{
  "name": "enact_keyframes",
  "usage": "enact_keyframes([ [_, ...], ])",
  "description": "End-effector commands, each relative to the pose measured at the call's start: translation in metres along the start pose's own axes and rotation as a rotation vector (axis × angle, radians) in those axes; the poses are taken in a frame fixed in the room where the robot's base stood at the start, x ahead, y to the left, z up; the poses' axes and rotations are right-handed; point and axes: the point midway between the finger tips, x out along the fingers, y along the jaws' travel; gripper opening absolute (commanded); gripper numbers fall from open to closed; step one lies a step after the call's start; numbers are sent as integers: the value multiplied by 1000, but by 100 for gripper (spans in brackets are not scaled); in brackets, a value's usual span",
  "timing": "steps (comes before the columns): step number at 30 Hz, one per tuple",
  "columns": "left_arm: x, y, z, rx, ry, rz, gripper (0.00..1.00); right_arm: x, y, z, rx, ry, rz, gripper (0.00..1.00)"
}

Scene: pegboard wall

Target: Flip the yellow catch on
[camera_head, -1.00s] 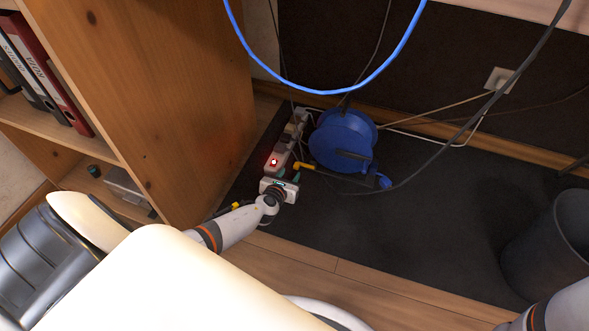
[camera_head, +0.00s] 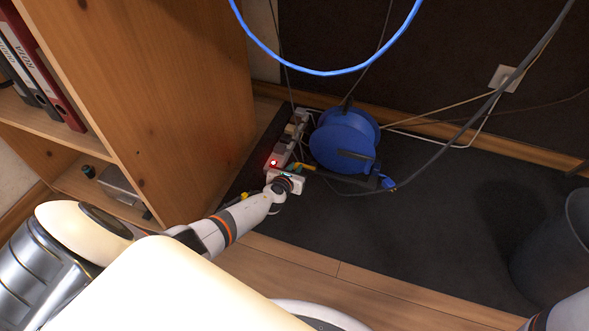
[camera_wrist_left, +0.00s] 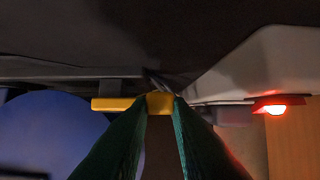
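The yellow catch (camera_wrist_left: 160,103) is a short yellow bar. In the left wrist view part of it lies between the fingertips of my left gripper (camera_wrist_left: 161,108), and the rest reaches left past one finger. A narrow gap shows between the dark green fingers. I cannot tell whether they press on the catch. In the head view the left gripper (camera_head: 293,172) is at the end of the power strip (camera_head: 277,158), and the yellow piece (camera_head: 300,166) is at its tips, partly hidden. My right gripper is out of view; only part of that arm shows at the lower right.
A blue cable reel (camera_head: 342,138) stands close to the right of the gripper. A red light (camera_head: 273,162) glows on the strip. A wooden cabinet (camera_head: 180,100) is at left and a dark bin (camera_head: 553,255) at right. Cables hang above. The dark mat (camera_head: 400,225) is mostly clear.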

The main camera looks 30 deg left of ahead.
Motion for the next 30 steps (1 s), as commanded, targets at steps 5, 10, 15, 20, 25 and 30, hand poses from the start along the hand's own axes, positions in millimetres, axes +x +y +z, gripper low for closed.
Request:
enact_keyframes([
  [5, 0, 0, -1, 8, 0, -3, 0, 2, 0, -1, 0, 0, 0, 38],
  [10, -2, 1, -5, 51, 0, -21, 0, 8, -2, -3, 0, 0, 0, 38],
  [15, -5, 4, -12, 145, 0, -59, 0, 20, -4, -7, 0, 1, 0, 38],
  [20, -8, 8, -19, 269, 0, -110, 0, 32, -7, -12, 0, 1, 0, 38],
  [25, -10, 13, -24, 418, -1, -172, 0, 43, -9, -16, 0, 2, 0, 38],
  [30, -12, 20, -29, 563, 0, -233, 0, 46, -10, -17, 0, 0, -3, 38],
])
